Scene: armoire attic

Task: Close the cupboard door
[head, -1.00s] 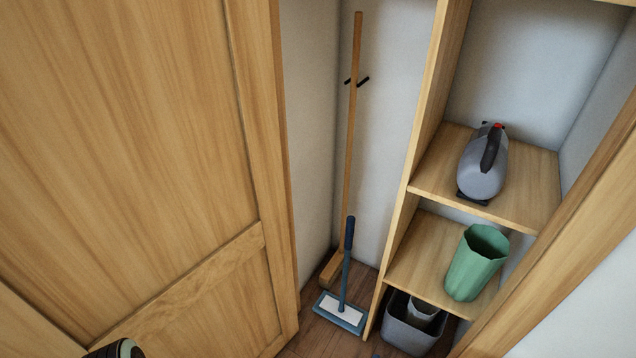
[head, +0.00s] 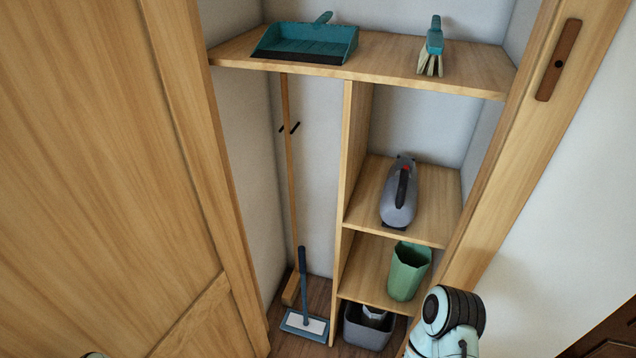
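The wooden cupboard door (head: 95,150) stands open on the left of the head view, its panelled face filling that side. The cupboard's right frame post (head: 515,150) carries a brown strike plate (head: 558,60). The cupboard interior is exposed between door and post. Part of my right arm shows at the bottom right, in front of the lower post; its gripper is not visible. Only a small piece of my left arm shows at the bottom left edge, and its gripper is out of view. No contact with the door is visible.
Inside, a top shelf (head: 380,58) holds a teal dustpan (head: 305,45) and a brush (head: 432,45). Lower shelves hold a grey vacuum (head: 399,195) and a green bin (head: 408,272). A broom (head: 289,180), a mop (head: 304,300) and a grey bucket (head: 367,328) stand below. A white wall lies right.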

